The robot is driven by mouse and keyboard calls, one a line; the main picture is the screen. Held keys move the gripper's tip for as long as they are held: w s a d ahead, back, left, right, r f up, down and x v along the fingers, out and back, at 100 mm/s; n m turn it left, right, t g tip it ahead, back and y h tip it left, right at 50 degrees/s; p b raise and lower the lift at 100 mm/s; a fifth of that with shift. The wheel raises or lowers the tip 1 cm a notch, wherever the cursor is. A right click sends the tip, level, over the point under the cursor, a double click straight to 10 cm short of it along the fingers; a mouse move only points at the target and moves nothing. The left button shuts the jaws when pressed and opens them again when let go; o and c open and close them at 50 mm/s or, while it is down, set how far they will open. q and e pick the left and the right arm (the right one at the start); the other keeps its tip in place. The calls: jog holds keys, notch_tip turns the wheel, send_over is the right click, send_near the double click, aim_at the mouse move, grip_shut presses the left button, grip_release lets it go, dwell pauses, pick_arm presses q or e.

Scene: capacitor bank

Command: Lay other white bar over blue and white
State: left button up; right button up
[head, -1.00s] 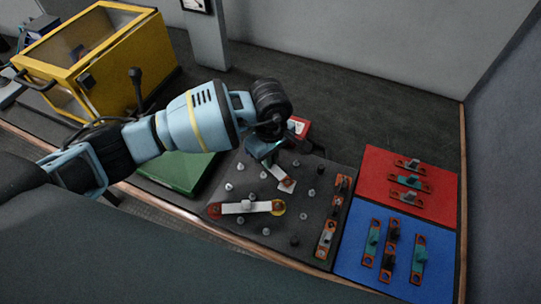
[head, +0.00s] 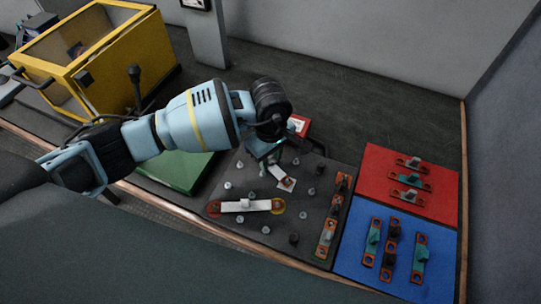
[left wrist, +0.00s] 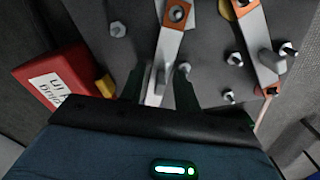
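One white bar (head: 280,174) with an orange end lies tilted near the middle of the dark board (head: 322,167). A whitish patch shows beside its orange end. Its other end is hidden under my gripper, so I cannot tell what it rests on. My left gripper (head: 268,165) is just above this bar. In the left wrist view, the gripper's two dark fingers (left wrist: 160,87) stand apart on either side of the bar (left wrist: 167,55), with gaps showing. A second white bar (head: 235,207) lies between a red and a yellow mark at the board's front. I see no blue mark. My right gripper is not in view.
Several metal posts stand on the board. Orange-ended parts line its right edge. A red mat (head: 380,168) and a blue mat (head: 352,262) hold more parts at right. A red labelled box (left wrist: 50,78) stands close to my gripper. A green case (head: 180,173) lies left.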

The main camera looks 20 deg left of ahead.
pick_arm(q)
jog(key=shift+s, duration=0.1)
notch_tip(320, 180, up, 8)
jog(key=shift+f, duration=0.1)
dwell(0.4)
